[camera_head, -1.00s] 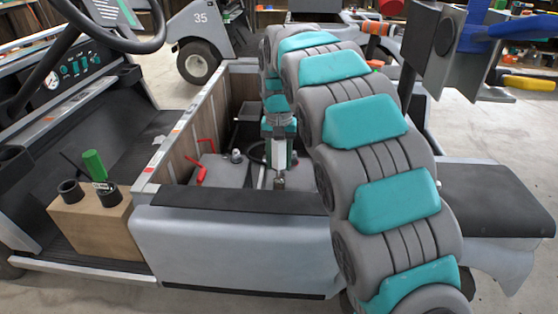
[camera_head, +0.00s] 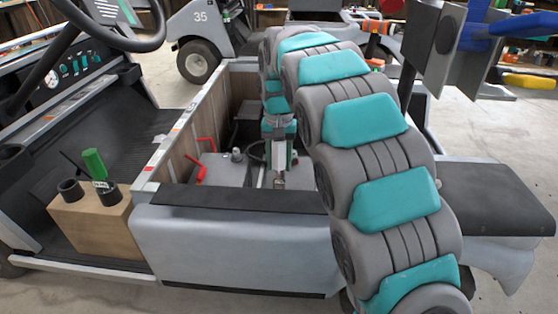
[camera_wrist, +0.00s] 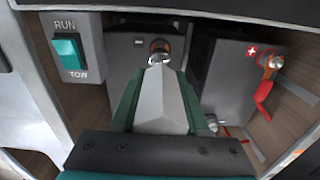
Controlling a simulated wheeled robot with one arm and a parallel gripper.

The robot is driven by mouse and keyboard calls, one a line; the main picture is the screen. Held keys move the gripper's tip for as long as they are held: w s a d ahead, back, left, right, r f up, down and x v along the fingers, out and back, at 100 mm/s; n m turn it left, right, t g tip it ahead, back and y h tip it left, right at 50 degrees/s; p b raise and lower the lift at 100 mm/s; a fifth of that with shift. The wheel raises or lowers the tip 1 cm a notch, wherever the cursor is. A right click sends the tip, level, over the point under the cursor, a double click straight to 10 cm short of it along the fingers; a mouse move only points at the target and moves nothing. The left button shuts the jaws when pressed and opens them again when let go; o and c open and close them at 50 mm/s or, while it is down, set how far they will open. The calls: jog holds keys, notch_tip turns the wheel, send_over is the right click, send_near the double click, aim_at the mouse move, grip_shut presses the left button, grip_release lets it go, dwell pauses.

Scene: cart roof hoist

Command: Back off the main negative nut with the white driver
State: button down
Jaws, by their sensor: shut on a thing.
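My gripper (camera_head: 279,152) is down in the open bay behind the side panel, largely hidden by my arm. In the wrist view, my gripper (camera_wrist: 158,100) is shut on the pale grey-white driver (camera_wrist: 160,98), between its green fingers. The driver points away, its far end at a terminal with a nut and a copper-coloured ring (camera_wrist: 160,45) on a dark battery (camera_wrist: 130,75). I cannot tell whether the driver's end is seated on the nut. The driver (camera_head: 279,180) shows only in part in the head view.
A second battery (camera_wrist: 225,75) with a red-and-white cross mark and red cable stands at right. A RUN/TOW switch box (camera_wrist: 75,55) is at left. Wooden walls (camera_head: 185,130) bound the bay.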

jog(key=shift+f+b, duration=0.3)
jog(key=shift+f, duration=0.75)
jog(key=n, duration=0.7)
jog(key=shift+n, duration=0.4)
jog(key=n, duration=0.3)
jog(key=shift+n, duration=0.3)
jog(key=n, duration=0.3)
jog(key=shift+n, duration=0.3)
jog(key=n, duration=1.2)
jog(key=shift+n, duration=0.3)
jog(key=shift+r, duration=0.15)
jog(key=shift+r+p, duration=0.6)
jog(key=shift+r, duration=0.8)
